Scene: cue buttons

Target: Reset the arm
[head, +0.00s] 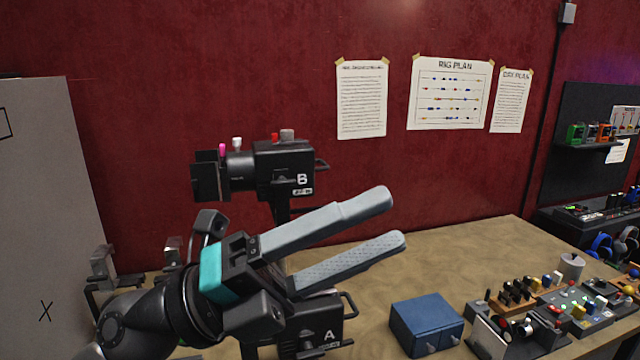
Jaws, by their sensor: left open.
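My left gripper (392,221) is in the middle of the head view, its arm coming in from the lower left. Its two long grey fingers point right and slightly up, spread apart, with nothing between them. It hides part of the black camera marked A (326,334) and the stand of the black camera marked B (284,170). Camera B stands higher, behind the gripper, with coloured knobs on top. My right gripper is not in view.
A blue box (426,322) sits on the table (455,262) right of camera A. Consoles with buttons and levers (580,310) fill the right end. Papers (450,92) hang on the red wall. A grey panel (45,200) stands at left. The table's middle back is clear.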

